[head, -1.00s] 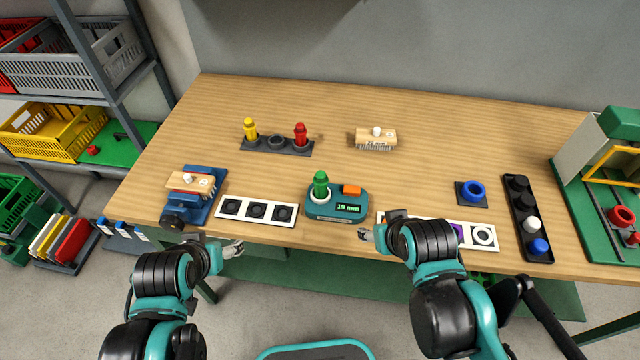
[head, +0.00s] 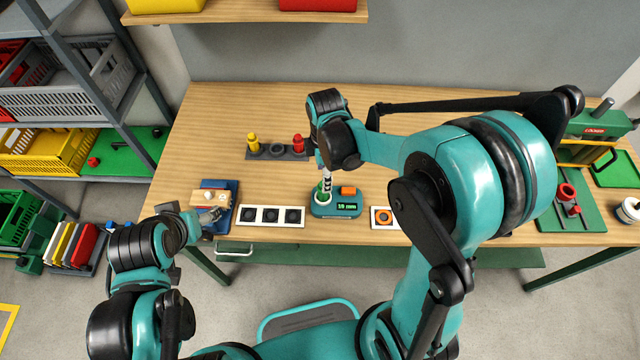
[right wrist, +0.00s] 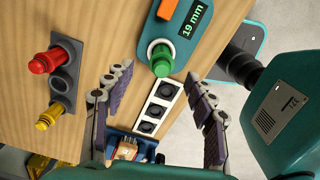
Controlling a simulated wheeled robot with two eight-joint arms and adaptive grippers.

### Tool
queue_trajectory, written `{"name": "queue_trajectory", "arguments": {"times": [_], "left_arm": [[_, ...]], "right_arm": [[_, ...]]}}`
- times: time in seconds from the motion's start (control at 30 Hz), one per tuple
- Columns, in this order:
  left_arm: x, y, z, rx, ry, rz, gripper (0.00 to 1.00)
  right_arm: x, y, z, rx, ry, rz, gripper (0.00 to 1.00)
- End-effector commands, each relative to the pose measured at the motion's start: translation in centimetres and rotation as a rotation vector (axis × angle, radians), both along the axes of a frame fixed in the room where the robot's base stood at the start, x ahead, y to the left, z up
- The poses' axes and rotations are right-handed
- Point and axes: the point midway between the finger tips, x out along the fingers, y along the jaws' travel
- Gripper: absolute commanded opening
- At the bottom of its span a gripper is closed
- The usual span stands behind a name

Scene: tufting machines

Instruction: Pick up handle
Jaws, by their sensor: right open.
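A green handle (head: 325,188) stands upright in the white ring of a teal device (head: 348,208) with an orange button and a "19 mm" display. It also shows in the right wrist view (right wrist: 160,58). My right gripper (head: 325,173) points down just above it. In the right wrist view my right gripper (right wrist: 158,78) has its fingers spread wide, with nothing between the pads; the handle lies near the fingertips. A red handle (right wrist: 48,62) and a yellow handle (right wrist: 48,117) stand in a dark rack (right wrist: 70,65). My left gripper (head: 212,214) is beside the blue fixture; its jaws are unclear.
The blue fixture (head: 233,212) holds a wooden block (head: 208,198). A white panel with dark sockets (head: 272,224) lies between the fixture and the device. Another white panel (head: 378,225) is partly hidden by my right arm. A green machine (head: 590,150) stands at right.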

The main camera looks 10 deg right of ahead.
Motion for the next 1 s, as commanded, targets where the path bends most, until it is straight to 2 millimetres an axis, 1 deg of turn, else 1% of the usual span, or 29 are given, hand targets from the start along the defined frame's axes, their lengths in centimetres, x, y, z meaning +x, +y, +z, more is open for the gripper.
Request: {"name": "queue_trajectory", "arguments": {"times": [0.03,0.17,0.4,0.53,0.73,0.77,0.8,0.87,0.9,0.97,1.0], "left_arm": [[0.0,0.0,-0.5,0.0,0.0,0.0,0.69],[0.0,0.0,-1.0,0.0,0.0,0.0,0.69],[0.0,0.0,-2.1,0.0,0.0,0.0,0.69],[0.0,0.0,-2.3,0.0,0.0,0.0,0.69],[0.0,0.0,-2.2,0.0,0.0,0.0,0.69],[0.0,0.0,-2.2,0.0,0.0,0.0,0.69],[0.0,0.0,-2.2,0.0,0.0,0.0,0.69],[0.0,0.0,-2.2,0.0,0.0,0.0,0.69],[0.0,0.0,-2.2,0.0,0.0,0.0,0.69],[0.0,0.0,-2.2,0.0,0.0,0.0,0.69],[0.0,0.0,-2.2,0.0,0.0,0.0,0.69]], "right_arm": [[0.0,0.0,-0.9,0.0,0.0,0.0,0.56],[-0.1,0.1,-2.5,0.0,-0.001,-0.002,0.56],[-0.3,0.4,-6.0,0.0,-0.002,-0.004,0.56],[-0.3,0.4,-6.9,0.0,-0.002,-0.004,0.56],[-0.3,0.4,-6.8,0.0,-0.002,-0.005,0.56],[-0.3,0.4,-6.8,0.0,-0.002,-0.005,0.53],[-0.3,0.4,-6.8,0.0,-0.003,-0.005,0.42],[-0.3,0.4,-6.8,0.0,-0.003,-0.005,0.27],[-0.3,0.4,-6.8,0.0,-0.003,-0.005,0.16],[-0.3,0.4,-6.8,0.0,-0.003,-0.005,0.0],[-0.3,0.4,-6.8,0.0,-0.003,-0.005,0.0]]}}
